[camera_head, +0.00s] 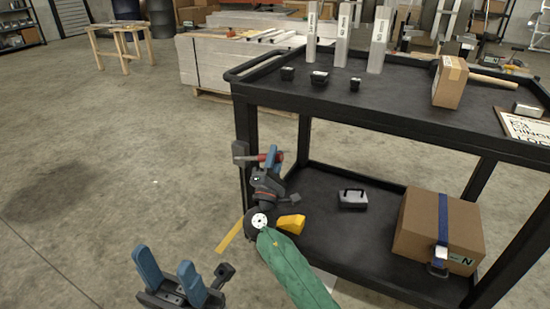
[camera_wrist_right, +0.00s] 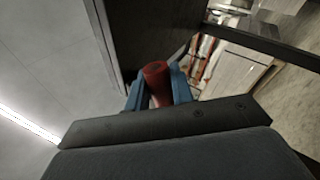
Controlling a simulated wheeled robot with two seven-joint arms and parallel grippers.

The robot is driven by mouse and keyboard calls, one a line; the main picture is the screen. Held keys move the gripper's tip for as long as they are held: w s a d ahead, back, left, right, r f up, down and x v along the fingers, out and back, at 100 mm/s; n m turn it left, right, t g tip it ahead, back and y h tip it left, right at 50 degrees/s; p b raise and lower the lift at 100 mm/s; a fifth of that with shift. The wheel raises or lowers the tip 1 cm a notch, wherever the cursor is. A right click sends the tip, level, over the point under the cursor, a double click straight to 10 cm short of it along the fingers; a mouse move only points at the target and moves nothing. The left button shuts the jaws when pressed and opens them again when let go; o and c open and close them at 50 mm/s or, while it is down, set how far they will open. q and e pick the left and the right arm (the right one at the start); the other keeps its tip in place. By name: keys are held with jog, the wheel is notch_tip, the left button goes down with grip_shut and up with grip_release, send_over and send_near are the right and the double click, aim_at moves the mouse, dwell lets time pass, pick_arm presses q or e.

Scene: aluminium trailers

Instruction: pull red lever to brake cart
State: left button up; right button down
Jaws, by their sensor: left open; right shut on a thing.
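The black cart (camera_head: 400,115) stands at the right in the head view, with a top and a lower shelf. The red lever (camera_head: 263,157) sticks out near the cart's left front post. My right gripper (camera_head: 273,160) is shut on the red lever. In the right wrist view the red lever (camera_wrist_right: 157,78) shows between the two blue fingers of my right gripper (camera_wrist_right: 158,92). My left gripper (camera_head: 172,277) is open and empty over the floor at the lower left of the head view, apart from the cart.
The cart top holds several upright metal bars (camera_head: 343,35), small black blocks (camera_head: 319,77) and a cardboard box (camera_head: 450,82). The lower shelf holds a larger box (camera_head: 437,228) and a small grey case (camera_head: 353,199). The floor left of the cart is clear.

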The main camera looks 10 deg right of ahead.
jog(key=c, duration=1.3)
grip_release()
jog(key=shift+f, duration=0.15)
jog(key=shift+o, duration=0.2)
jog(key=v, duration=0.8)
jog(key=shift+p, duration=0.35)
jog(key=shift+d, duration=0.15)
